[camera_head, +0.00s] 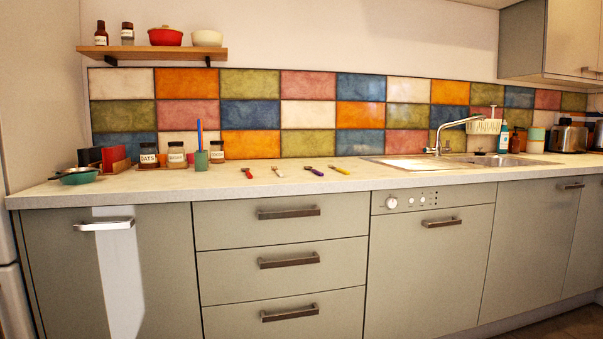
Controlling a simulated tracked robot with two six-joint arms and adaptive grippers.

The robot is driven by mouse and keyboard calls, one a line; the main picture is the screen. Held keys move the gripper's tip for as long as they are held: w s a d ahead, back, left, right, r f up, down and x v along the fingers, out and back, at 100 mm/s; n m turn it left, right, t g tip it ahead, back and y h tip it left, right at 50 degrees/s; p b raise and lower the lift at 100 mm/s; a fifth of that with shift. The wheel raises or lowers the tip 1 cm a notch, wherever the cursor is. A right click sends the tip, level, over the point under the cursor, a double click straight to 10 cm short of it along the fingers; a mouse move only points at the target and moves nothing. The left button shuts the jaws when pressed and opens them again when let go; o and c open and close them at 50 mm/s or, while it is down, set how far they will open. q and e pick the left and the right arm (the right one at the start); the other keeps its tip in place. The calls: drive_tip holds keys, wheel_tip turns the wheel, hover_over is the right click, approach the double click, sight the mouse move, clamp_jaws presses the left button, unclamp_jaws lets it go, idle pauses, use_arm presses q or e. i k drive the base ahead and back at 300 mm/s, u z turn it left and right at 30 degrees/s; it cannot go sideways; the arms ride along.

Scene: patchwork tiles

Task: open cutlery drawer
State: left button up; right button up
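A stack of grey-green drawers stands under the counter, left of centre. The top drawer (235,227) is shut, with a dark metal bar handle (289,213). The middle drawer (230,275) and the bottom drawer (235,318) are also shut, with similar handles. No label shows which one is the cutlery drawer. Several small utensils with coloured handles lie on the counter above, among them a purple one (312,171) and a yellow one (340,170). Neither of my grippers is in view.
The stone-coloured counter (390,178) runs along the wall. A cupboard (60,270) is left of the drawers, a dishwasher (430,275) right. Jars (177,155) and a green cup (201,160) stand at the back left. Nothing visible blocks the drawer fronts.

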sight(237, 224)
drive_tip(key=k, duration=0.6)
drive_tip(key=u, duration=0.4)
drive_tip(key=i, duration=1.45)
drive_tip(key=u, duration=0.05)
